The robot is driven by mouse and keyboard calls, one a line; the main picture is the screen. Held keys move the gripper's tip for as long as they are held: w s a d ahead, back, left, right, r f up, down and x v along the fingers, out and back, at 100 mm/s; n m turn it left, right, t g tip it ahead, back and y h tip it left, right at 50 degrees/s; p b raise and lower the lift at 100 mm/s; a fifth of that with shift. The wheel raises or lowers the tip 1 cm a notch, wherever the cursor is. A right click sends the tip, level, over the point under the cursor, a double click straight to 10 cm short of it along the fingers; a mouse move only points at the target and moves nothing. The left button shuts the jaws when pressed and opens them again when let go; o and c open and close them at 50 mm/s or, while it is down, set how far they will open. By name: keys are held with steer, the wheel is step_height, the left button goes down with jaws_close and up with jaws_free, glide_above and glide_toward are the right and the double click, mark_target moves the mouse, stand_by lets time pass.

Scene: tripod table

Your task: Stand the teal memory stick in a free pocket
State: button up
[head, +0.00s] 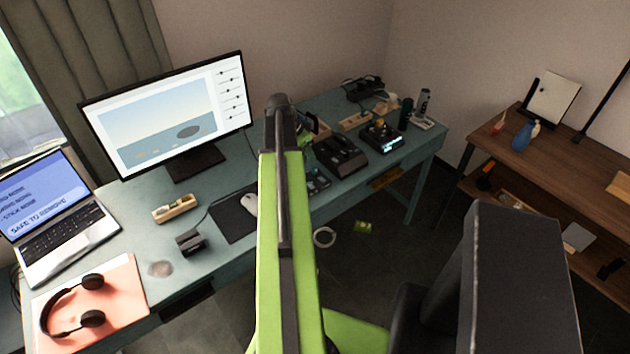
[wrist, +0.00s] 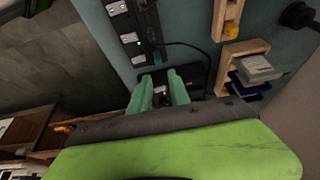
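In the wrist view my gripper (wrist: 161,88) shows two pale green fingers, apart, over the end of a black strip-like device (wrist: 150,30). In the head view my arm hides the gripper.
The teal-grey desk (head: 228,180) also bears a monitor (head: 170,100), a laptop (head: 55,215), a wooden tray (head: 176,208), headphones (head: 75,305) and black devices (head: 340,155). A dark cable (wrist: 185,44) runs from the strip. A brown shelf (head: 570,165) stands at the right.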

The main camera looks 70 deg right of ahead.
mark_target(315, 167)
steer(key=b+x, duration=0.2)
steer(key=x, duration=0.2)
steer(key=shift+a+f, duration=0.1)
steer(key=shift+f, duration=0.05)
steer(key=b+x, duration=0.4)
steer(key=b, duration=0.1)
steer(key=shift+w+a+f, duration=0.1)
steer(key=shift+a+f, duration=0.1)
steer(key=shift+f, duration=0.2)
steer(key=shift+d+f, duration=0.2)
steer(key=shift+f, duration=0.1)
steer(key=shift+r, duration=0.2)
steer(key=shift+c, duration=0.4)
jaws_close()
